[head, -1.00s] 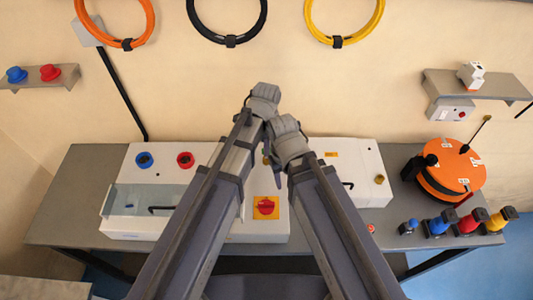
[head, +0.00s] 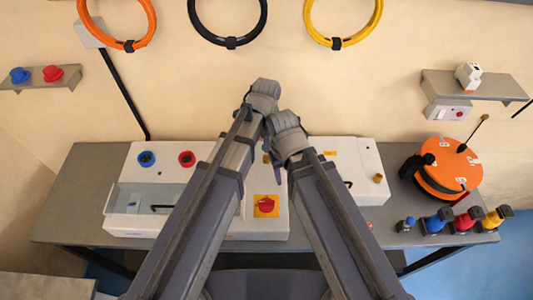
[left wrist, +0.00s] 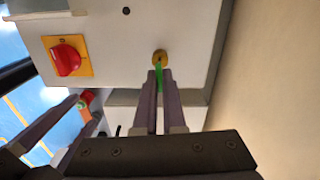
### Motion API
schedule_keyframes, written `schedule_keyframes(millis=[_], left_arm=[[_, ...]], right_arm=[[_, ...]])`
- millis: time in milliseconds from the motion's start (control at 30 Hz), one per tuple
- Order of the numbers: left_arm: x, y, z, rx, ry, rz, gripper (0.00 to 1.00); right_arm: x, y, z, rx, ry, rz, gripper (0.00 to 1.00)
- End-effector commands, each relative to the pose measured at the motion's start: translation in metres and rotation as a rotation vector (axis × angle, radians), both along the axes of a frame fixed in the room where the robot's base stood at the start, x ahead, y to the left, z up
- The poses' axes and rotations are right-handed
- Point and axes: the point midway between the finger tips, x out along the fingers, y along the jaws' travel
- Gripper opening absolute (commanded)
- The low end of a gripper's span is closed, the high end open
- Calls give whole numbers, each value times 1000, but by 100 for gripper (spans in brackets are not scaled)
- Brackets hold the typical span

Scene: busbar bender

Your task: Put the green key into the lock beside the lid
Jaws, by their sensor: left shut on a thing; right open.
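My left gripper (left wrist: 158,74) is shut on the green key (left wrist: 159,80), which shows between its fingers in the left wrist view. The key's far end is at the round brass lock (left wrist: 160,57) on the white panel. I cannot tell whether it is inside the lock or only in front of it. My right gripper (head: 277,160) is open and empty, lower and just to the right. The clear lid (head: 130,195) is on the white cabinet at left.
A red rotary switch (left wrist: 67,58) on a yellow plate is beside the lock; it also shows in the head view (head: 265,205). A second white box (head: 350,160) with a brass fitting (head: 378,178) stands at right. An orange reel (head: 448,178) and several coloured plugs (head: 465,222) fill the bench's right end.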

Motion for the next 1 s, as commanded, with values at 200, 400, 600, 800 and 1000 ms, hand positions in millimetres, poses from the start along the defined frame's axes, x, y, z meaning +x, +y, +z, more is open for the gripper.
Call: schedule_keyframes(millis=[200, 400, 600, 800, 1000], left_arm=[[0, 0, 23, 0, 0, 0, 0], [0, 0, 42, 0, 0, 0, 0], [0, 0, 49, 0, 0, 0, 0], [0, 0, 48, 0, 0, 0, 0], [0, 0, 48, 0, 0, 0, 0]], right_arm=[[0, 0, 23, 0, 0, 0, 50], [0, 0, 42, 0, 0, 0, 50], [0, 0, 49, 0, 0, 0, 50], [0, 0, 48, 0, 0, 0, 50], [0, 0, 48, 0, 0, 0, 50]])
